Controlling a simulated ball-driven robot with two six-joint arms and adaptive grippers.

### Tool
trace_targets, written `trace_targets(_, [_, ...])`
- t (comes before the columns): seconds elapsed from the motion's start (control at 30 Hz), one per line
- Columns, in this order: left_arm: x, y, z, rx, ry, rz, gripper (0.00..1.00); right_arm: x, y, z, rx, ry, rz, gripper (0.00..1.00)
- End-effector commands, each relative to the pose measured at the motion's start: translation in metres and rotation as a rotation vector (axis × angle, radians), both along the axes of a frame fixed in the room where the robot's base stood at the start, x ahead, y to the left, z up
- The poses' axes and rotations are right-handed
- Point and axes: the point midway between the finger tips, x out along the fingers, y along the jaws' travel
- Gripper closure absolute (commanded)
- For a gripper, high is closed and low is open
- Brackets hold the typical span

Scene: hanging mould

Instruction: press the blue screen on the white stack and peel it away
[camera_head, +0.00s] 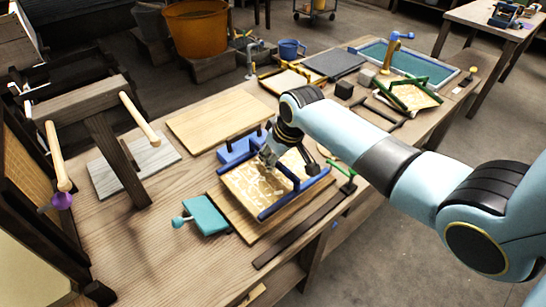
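The blue screen (296,196) is a blue frame with a pale, mottled face, lying on a wooden board near the middle of the bench. My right gripper (285,158) reaches in from the right, over the far part of the screen, its fingers close to the frame. I cannot tell whether the fingers are apart or closed on the frame, and they hide part of it. No clearly separate white stack is visible; a pale slab (133,167) lies to the left, under a wooden stand. My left gripper is not in view.
A teal block (206,217) lies left of the screen. A bare wooden board (220,118) lies behind it. A green-handled frame (411,97) and a water vat (405,62) stand farther right. A wooden stand with pegs (80,98) rises at the left. The near-left bench is clear.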

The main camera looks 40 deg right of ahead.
Motion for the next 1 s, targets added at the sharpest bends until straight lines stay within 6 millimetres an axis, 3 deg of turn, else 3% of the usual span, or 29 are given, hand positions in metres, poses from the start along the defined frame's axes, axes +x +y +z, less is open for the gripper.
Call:
trace_targets(0.27, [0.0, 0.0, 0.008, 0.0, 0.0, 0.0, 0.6, 0.0, 0.0, 0.008, 0.0, -0.001, 0.0, 1.0])
trace_targets(0.77, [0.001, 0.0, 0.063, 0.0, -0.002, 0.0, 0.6, 0.001, 0.0, 0.058, 0.0, -0.001, 0.0, 1.0])
trace_targets(1.0, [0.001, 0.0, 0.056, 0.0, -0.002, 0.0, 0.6, 0.0, 0.0, 0.073, 0.0, -0.001, 0.001, 1.0])
